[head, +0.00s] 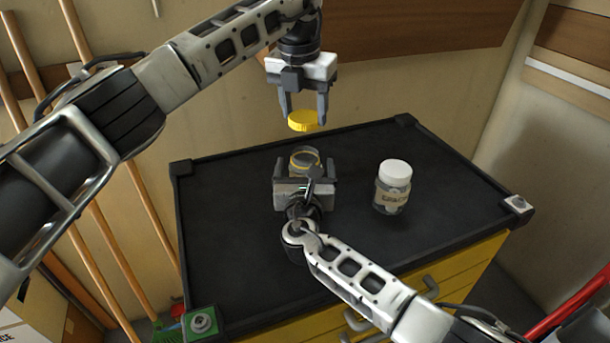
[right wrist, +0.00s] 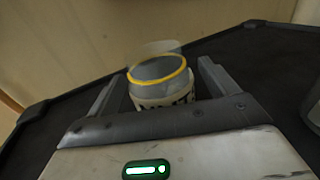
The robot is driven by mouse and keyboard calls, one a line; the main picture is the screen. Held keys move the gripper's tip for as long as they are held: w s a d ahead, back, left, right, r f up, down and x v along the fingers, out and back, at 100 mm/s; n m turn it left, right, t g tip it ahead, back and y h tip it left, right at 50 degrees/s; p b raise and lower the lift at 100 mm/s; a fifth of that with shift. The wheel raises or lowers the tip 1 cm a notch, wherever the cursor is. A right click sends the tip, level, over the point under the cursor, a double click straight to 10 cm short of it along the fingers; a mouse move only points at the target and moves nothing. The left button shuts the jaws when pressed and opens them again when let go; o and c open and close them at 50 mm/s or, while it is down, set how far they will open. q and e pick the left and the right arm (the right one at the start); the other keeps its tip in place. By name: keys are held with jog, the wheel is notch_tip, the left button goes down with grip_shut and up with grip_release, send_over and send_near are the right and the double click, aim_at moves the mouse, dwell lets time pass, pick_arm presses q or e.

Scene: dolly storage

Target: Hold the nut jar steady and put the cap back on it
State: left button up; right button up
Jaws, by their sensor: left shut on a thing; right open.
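A yellow cap (head: 303,121) is held between the fingertips of my left gripper (head: 303,112), above the far part of the cabinet top. The nut jar (head: 305,158) is clear with a yellow ring near its mouth and stands below the cap, apart from it. In the right wrist view the jar (right wrist: 162,82) shows its open mouth, the yellow ring and part of a dark-lettered label. My right gripper (head: 305,180) is open with its fingers on either side of the jar; in the head view it hides the jar's lower part.
A second jar (head: 392,187) with a white cap and a label stands to the right on the black cabinet top (head: 240,240). The cabinet top has a raised rim. Wooden poles (head: 125,200) lean on the wall at left. The top's left side is clear.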

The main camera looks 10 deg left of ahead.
jog(key=shift+w, duration=0.1)
jog(key=c, duration=1.5)
pick_arm(q)
jog(key=shift+f, duration=2.5)
jog(key=shift+f, duration=0.9)
pick_arm(e)
jog(key=shift+f, duration=0.1)
pick_arm(q)
jog(key=shift+f, duration=0.6)
